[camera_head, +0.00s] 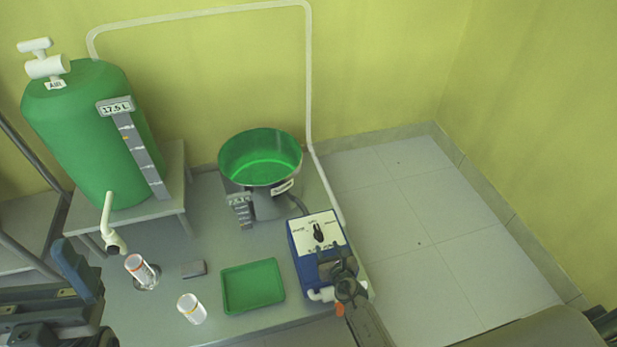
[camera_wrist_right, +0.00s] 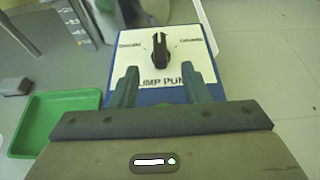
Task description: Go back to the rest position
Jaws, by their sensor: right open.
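My right gripper (camera_head: 338,266) is in front of the blue pump box (camera_head: 303,262). In the right wrist view the fingers of my right gripper (camera_wrist_right: 160,80) are apart, with nothing between them. Beyond them is the white panel of the pump box (camera_wrist_right: 203,52) with its black knob (camera_wrist_right: 160,52); I cannot tell whether the fingers touch the box. Blue-grey parts of my left arm (camera_head: 76,272) come in at the lower left of the head view, and its jaw opening does not show clearly.
Behind are a green bowl-shaped vessel (camera_head: 260,160) and a large green tank (camera_head: 85,135) on a stand. Tiled floor (camera_head: 420,210) at right is clear.

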